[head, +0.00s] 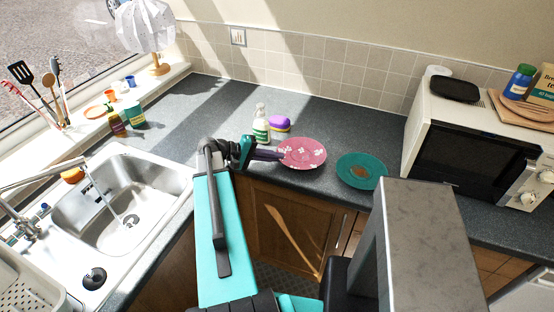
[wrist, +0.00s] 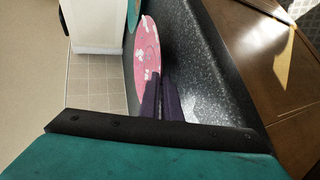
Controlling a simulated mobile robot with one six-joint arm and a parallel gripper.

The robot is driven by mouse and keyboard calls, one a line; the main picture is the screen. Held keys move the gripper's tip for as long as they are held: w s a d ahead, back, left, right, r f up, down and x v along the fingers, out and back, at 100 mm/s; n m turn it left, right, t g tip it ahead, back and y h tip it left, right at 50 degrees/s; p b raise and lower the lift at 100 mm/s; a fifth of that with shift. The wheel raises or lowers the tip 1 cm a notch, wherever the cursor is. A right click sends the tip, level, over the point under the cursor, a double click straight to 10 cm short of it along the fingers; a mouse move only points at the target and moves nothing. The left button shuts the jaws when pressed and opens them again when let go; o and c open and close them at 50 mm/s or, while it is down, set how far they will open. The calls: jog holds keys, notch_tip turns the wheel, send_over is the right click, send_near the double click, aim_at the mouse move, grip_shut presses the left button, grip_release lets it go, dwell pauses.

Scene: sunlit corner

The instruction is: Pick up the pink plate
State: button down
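The pink plate (head: 304,152) with white flower marks lies at the front of the dark worktop, left of a teal plate (head: 362,170). My gripper (head: 282,156) reaches it from the left, with its dark purple fingers at the plate's left rim. In the wrist view, the two fingers (wrist: 160,80) are close together with only a narrow gap, and the pink plate's (wrist: 146,45) rim runs in between them. The fingers look shut on the rim, partly hiding it. I cannot tell whether the plate is clear of the worktop.
A spray bottle (head: 261,128) and a purple item (head: 279,123) stand just behind my gripper. A microwave (head: 462,140) is at the right, a sink (head: 118,205) at the left. The dark worktop (head: 335,120) is free behind the plates.

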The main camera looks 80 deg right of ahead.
notch_tip(320, 180, up, 9)
jog(key=b, duration=0.2)
jog(key=shift+r+b, duration=0.15)
jog(key=shift+b, duration=0.25)
dwell(0.8)
